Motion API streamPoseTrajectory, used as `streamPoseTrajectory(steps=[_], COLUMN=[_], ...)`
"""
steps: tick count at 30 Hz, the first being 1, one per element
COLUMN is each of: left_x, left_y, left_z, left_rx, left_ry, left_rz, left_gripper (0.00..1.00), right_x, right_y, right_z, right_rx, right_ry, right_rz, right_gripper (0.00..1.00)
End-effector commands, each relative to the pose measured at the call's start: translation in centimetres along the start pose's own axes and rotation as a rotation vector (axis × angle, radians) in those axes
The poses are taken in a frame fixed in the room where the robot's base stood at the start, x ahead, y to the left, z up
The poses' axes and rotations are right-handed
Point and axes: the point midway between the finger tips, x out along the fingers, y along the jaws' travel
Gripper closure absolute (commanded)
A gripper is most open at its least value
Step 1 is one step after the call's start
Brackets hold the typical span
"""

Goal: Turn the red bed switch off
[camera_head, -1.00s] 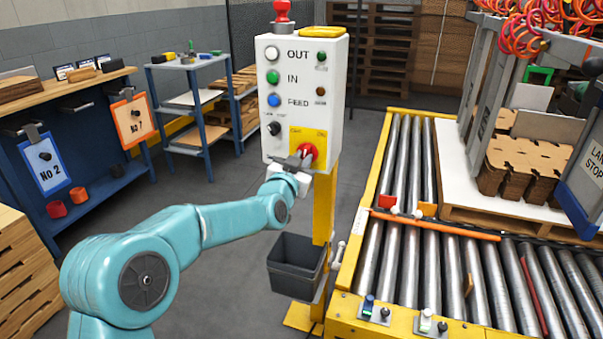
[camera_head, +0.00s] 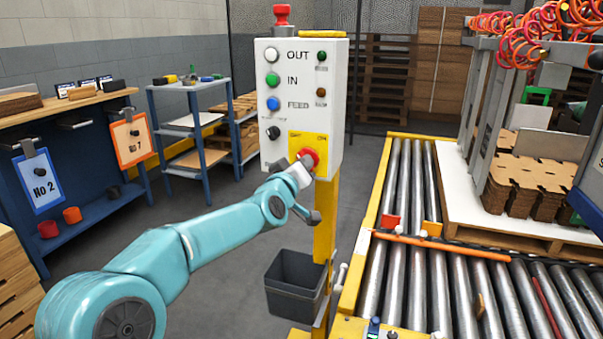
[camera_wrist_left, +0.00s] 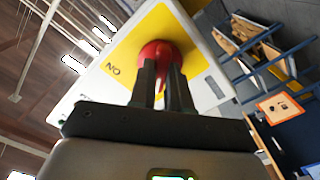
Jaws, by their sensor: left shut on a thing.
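The red bed switch (camera_head: 311,156) is a round red knob on a yellow plate (camera_head: 294,141) low on the white control box (camera_head: 277,119). My left gripper (camera_head: 303,165) reaches it from below and left. In the left wrist view, the two dark fingers of the left gripper (camera_wrist_left: 162,78) are closed on the red knob (camera_wrist_left: 157,49), one on each side. The word ON shows on the yellow plate in that view. The fingers hide part of the knob, so its exact setting is unclear. My right gripper is not in view.
The box carries white, green and blue buttons and a black knob (camera_head: 273,132). A red mushroom button (camera_head: 281,14) stands on top. A yellow post (camera_head: 324,225) holds the box above a grey bin (camera_head: 294,283). A roller conveyor (camera_head: 405,190) lies to the right.

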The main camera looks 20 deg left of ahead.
Motion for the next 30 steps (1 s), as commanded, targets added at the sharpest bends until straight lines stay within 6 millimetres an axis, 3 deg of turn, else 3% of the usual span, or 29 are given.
streamPoseTrajectory(steps=[10, 26, 27, 28, 30], left_x=[0.0, 0.0, 0.0, 0.0, 0.0], left_y=[0.06, 0.1, 0.1, 0.1, 0.08], left_z=[-0.07, -0.14, -0.14, -0.13, -0.1], left_rx=[-0.123, -0.142, -0.142, -0.142, -0.141], left_ry=[0.002, 0.003, 0.003, 0.002, 0.002], left_rz=[0.001, 0.001, 0.001, 0.001, 0.001], left_gripper=[1.0, 1.0, 0.7, 0.6, 0.57], right_x=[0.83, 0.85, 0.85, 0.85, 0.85], right_y=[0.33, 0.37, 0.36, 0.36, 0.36], right_z=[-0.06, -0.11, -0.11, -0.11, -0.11], right_rx=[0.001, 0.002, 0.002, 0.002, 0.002], right_ry=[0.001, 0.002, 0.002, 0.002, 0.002], right_rz=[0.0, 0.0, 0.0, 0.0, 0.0], right_gripper=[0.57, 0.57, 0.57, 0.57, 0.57])
